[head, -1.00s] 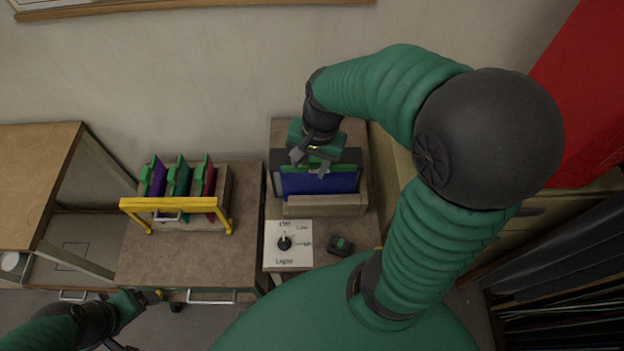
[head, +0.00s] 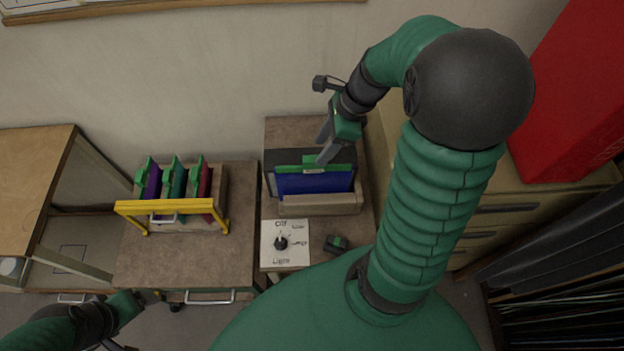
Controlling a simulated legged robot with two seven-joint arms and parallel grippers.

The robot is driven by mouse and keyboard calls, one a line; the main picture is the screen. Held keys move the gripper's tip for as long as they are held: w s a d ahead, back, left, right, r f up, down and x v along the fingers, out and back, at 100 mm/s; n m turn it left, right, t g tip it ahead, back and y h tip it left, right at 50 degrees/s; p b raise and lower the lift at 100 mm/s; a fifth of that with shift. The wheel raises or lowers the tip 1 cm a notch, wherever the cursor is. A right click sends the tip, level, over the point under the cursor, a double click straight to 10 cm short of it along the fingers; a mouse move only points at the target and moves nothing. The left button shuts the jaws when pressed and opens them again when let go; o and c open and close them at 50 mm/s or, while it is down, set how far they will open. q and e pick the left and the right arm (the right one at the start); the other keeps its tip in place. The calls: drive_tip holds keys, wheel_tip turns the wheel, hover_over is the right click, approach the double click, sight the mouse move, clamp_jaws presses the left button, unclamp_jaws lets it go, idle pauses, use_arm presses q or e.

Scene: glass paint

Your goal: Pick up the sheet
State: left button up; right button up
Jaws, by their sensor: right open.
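The blue sheet (head: 314,184) has a green strip (head: 340,167) along its top edge. It stands upright in a wooden holder (head: 325,204) in front of a dark panel (head: 282,158). My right gripper (head: 321,151) is open and empty above and just behind the top strip, with its fingers apart. One finger overlaps the strip in the picture; I cannot tell whether it touches. My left gripper (head: 142,299) is low at the left edge, away from the sheet, only partly visible.
Purple, teal and red sheets (head: 175,188) with green tops stand in a rack behind a yellow bar (head: 165,207) on the left cart. A dial panel (head: 283,246) and a small dark-green object (head: 335,244) lie in front of the holder. A red cabinet (head: 575,95) stands at right.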

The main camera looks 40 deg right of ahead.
sight(315, 158)
drive_tip(key=shift+f, duration=0.4)
drive_tip(key=x, duration=0.4)
drive_tip(key=shift+s+a, duration=0.15)
drive_tip(key=shift+a, duration=0.2)
drive_tip(key=shift+w+a+f, duration=0.25)
drive_tip(key=shift+a+f, duration=0.05)
drive_tip(key=shift+a, duration=0.05)
drive_tip(key=shift+s+d, duration=0.1)
clamp_jaws()
